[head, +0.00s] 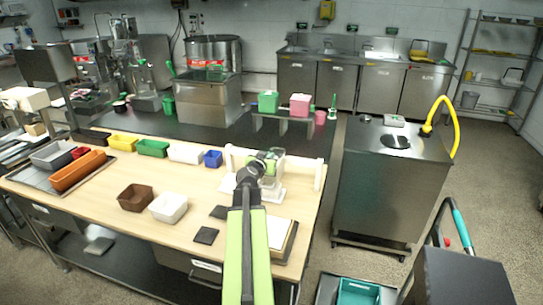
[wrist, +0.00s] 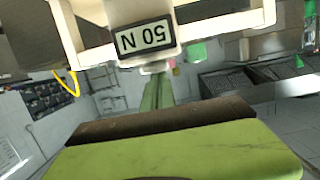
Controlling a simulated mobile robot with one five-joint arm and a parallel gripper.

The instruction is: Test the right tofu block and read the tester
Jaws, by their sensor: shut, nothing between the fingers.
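The tester (wrist: 185,30) fills the top of the wrist view, a pale body in a white frame. Its dark-edged display (wrist: 145,38) reads 50 N, upside down in this picture. In the head view the tester's white frame (head: 318,176) stands at the right end of the wooden bench. My gripper (head: 266,160) is shut and empty, in front of the tester and covering part of it. Whether it touches the tester I cannot tell. I cannot make out any tofu block for sure; the space under the tester is hidden behind my arm.
The wooden bench (head: 100,182) holds a brown bowl (head: 135,198), a white bowl (head: 168,207), a blue bin (head: 212,159) and dark pads (head: 206,235). A pale slab (head: 279,233) lies at the front right. A steel cabinet (head: 385,190) stands to the right, with open floor beyond.

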